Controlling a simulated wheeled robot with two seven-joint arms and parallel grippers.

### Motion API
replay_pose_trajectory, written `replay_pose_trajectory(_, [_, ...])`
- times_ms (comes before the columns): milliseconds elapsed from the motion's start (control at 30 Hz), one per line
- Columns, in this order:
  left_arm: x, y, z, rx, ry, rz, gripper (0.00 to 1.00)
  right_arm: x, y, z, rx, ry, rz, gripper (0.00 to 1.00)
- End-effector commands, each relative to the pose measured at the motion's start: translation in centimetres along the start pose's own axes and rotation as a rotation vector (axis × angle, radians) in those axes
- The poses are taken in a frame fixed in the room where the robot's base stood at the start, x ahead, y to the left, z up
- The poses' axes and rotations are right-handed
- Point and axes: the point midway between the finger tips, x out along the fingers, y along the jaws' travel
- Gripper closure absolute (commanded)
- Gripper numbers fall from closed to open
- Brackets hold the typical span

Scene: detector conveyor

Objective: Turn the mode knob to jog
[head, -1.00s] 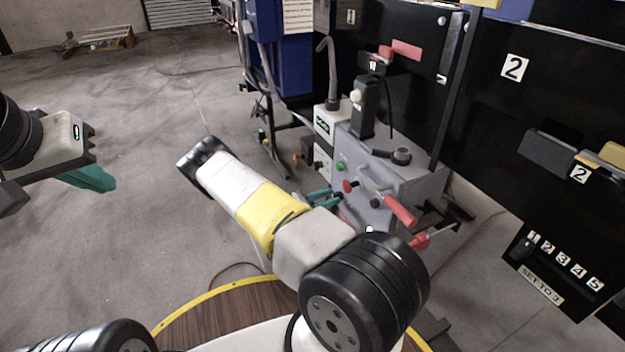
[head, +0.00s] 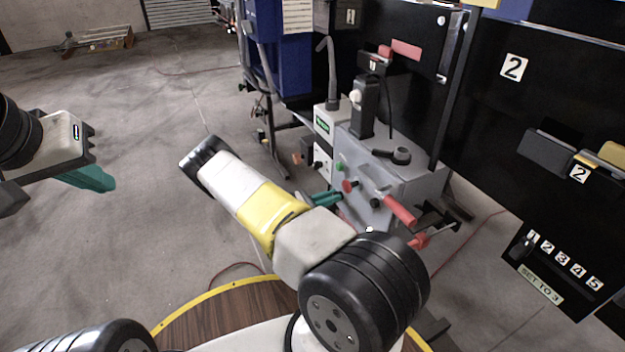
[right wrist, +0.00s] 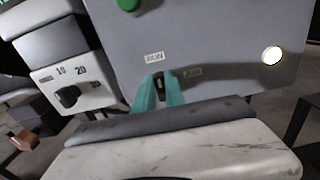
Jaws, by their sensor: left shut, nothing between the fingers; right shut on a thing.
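The mode knob (right wrist: 160,88) is a small dark knob on the grey panel of the console (head: 410,182). In the right wrist view it sits between the teal fingertips of my right gripper (right wrist: 159,90), which is shut on it. A RUN label (right wrist: 154,57) is just above the fingertips; a second label (right wrist: 192,72) to its right lies in shadow and is hard to read. In the head view my right gripper (head: 327,199) reaches the panel's front, and the knob cannot be made out. My left gripper (head: 92,178) is shut and empty over the floor at left.
A green button (right wrist: 129,4) is above the knob. A white box with a black dial (right wrist: 68,97) stands to its left, and a bright round spot (right wrist: 271,55) is at right. A red button (head: 349,186) and a red handle (head: 400,209) stick out near my right gripper.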

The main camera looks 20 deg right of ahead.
Motion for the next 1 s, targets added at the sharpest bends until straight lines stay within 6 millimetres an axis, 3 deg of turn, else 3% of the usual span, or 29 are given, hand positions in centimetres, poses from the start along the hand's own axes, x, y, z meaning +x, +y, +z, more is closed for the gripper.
replay_pose_trajectory(267, [0.00, 0.00, 0.00, 0.000, 0.000, 0.000, 1.00, 0.00, -0.10, 0.04, 0.155, -0.001, 0.002, 1.00])
replay_pose_trajectory(1000, [0.00, 0.00, 0.00, 0.000, 0.000, 0.000, 1.00, 0.01, -0.75, -0.31, 0.848, -0.002, 0.003, 1.00])
